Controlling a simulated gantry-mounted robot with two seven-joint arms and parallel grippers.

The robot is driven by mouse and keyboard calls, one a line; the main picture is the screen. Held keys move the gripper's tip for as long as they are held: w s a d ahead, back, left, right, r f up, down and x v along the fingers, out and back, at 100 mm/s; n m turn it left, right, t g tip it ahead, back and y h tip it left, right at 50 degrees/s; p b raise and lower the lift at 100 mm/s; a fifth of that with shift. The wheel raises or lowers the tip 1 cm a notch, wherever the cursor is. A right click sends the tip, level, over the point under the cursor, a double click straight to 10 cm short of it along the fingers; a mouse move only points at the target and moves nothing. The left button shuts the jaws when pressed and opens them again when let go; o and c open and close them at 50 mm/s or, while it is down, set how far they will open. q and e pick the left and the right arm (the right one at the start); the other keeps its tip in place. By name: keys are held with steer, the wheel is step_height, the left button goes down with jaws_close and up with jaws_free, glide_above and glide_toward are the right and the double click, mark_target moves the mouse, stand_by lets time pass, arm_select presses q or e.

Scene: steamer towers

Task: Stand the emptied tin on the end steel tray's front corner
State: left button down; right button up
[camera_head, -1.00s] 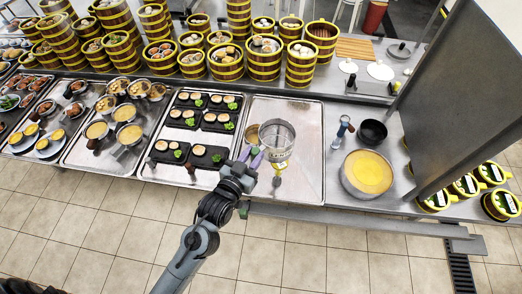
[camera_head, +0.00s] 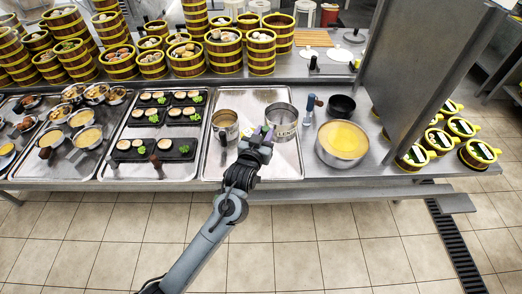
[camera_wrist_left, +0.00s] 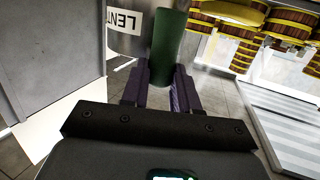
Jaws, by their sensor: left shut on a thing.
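The tin (camera_head: 281,123) is a grey, open-topped cylinder with a printed label. It is upright, over the right part of the end steel tray (camera_head: 287,168) in the head view. I cannot tell whether its base touches the tray. My left gripper (camera_head: 266,134) is at its near left side. In the left wrist view, the purple fingers (camera_wrist_left: 165,88) are shut on a dark green handle (camera_wrist_left: 168,45), with the tin's wall and lettering (camera_wrist_left: 121,38) right behind it. The join of handle and tin is hidden. My right gripper is not in view.
A metal pot (camera_head: 225,119) with brownish contents stands on the same tray, left of the tin. Right of the tray are a blue-handled tool (camera_head: 309,106), a black bowl (camera_head: 341,105) and a large yellow-topped pan (camera_head: 343,141). The tray's front strip is mostly bare.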

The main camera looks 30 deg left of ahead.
arm_select(q)
step_height(320, 180, down, 9)
steer(key=w+a+b, duration=0.1)
steer(key=w+b, duration=0.1)
steer(key=b, duration=0.4)
steer(key=shift+r+y, duration=0.2)
steer(key=shift+y, duration=0.1)
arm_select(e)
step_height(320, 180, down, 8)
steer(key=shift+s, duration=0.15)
arm_select(q)
steer(key=shift+w, duration=0.1)
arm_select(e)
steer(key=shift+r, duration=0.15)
